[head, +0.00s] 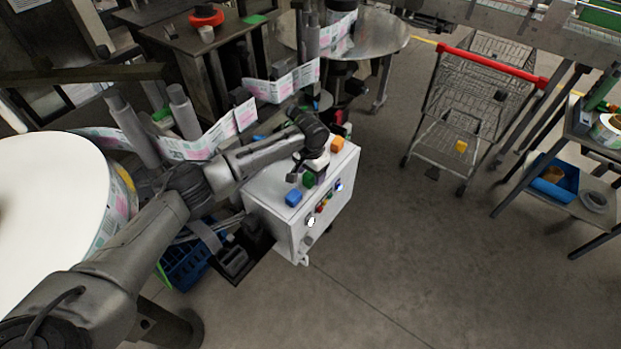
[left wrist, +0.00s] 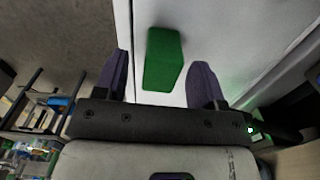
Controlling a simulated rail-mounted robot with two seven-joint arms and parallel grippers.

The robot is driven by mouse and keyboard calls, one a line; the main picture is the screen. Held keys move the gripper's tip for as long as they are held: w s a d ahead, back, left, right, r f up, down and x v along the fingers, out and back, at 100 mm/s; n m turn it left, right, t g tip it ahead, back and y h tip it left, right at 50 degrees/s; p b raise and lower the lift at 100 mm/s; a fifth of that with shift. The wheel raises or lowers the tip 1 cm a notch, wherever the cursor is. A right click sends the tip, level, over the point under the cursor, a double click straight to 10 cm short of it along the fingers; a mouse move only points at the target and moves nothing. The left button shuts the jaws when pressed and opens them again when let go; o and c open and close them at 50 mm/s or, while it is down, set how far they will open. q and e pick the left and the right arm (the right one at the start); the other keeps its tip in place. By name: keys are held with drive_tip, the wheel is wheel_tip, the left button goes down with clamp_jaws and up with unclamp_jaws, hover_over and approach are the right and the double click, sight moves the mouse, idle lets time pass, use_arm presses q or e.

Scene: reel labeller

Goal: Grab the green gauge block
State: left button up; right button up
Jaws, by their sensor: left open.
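The green gauge block (head: 308,179) sits on top of the white control box (head: 268,191), between a blue block and an orange block. My left gripper (head: 302,170) is over the box top, close to the green block. In the left wrist view the green block (left wrist: 162,58) lies between the two spread fingers of my left gripper (left wrist: 161,80), a little beyond the fingertips' middle. The fingers are open and hold nothing; a gap shows on both sides of the block. My right gripper is not in view.
The blue block (head: 293,197) and the orange block (head: 337,144) stand on the same box top. Buttons and knobs are on the box front. A large white reel (head: 50,215) is at left. A shopping cart (head: 470,100) stands at right, with open floor between.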

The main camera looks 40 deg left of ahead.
use_arm(q)
drive_tip(key=shift+f, duration=0.95)
drive_tip(key=shift+c, duration=0.3)
drive_tip(key=c, duration=1)
